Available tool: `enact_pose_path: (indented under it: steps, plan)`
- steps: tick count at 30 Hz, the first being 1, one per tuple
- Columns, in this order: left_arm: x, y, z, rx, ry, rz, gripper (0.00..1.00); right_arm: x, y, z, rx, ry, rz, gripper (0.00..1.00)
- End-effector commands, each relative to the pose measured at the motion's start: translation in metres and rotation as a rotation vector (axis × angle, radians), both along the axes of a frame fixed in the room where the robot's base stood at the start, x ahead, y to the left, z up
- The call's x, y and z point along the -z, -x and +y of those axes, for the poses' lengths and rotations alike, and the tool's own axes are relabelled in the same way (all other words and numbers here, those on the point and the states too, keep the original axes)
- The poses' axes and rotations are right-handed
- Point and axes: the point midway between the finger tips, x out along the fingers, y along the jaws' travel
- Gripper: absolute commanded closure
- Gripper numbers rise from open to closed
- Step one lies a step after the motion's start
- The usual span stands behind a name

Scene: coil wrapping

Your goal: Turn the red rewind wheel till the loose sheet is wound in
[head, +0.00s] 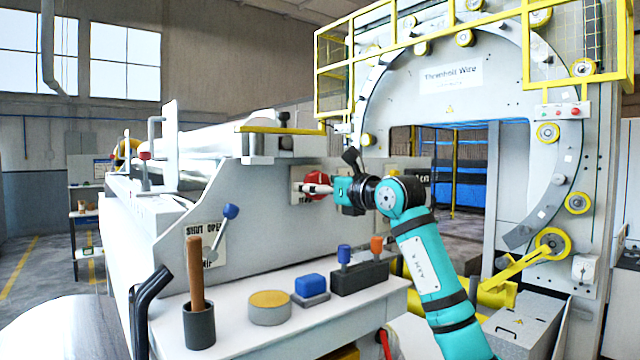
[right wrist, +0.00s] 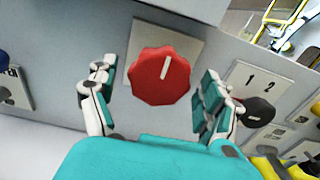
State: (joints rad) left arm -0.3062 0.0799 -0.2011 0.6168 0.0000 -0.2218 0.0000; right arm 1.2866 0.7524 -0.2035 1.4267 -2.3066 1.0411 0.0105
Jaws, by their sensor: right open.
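The red rewind wheel (right wrist: 160,75) is a scalloped knob with a white mark, on a pale square plate (right wrist: 190,42) on the grey machine panel. In the head view the wheel (head: 317,178) is partly hidden by my right gripper (head: 318,188). In the right wrist view my right gripper (right wrist: 155,97) is open, with one finger on each side of the wheel. Gaps show between the fingers and the wheel. A pale roll (head: 205,145) lies on top of the machine; I cannot make out a loose sheet edge. My left gripper is out of view.
A black knob (right wrist: 258,112) with a "1 2" label sits right of the wheel. A blue-ended lever (head: 230,212) projects from the panel. The shelf below holds a wooden-handled tool in a cup (head: 199,325), a round tin (head: 270,308) and a blue block (head: 310,285).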

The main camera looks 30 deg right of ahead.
Motion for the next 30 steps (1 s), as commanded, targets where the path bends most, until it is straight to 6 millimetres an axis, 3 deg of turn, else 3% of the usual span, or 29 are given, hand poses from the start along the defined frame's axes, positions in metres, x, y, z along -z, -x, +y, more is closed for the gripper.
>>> enact_pose_path:
  steps: [5, 18, 30]
  plan:
    - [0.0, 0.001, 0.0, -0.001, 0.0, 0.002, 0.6, 0.0, 0.0, 0.0, 0.0, 0.0, 0.0, 0.19]
    - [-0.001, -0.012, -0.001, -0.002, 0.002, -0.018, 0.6, 0.0, 0.0, 0.0, 0.0, 0.0, -0.001, 0.75]
    - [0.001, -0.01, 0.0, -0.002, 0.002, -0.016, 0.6, 0.0, 0.001, 0.0, 0.0, -0.082, 0.005, 0.76]
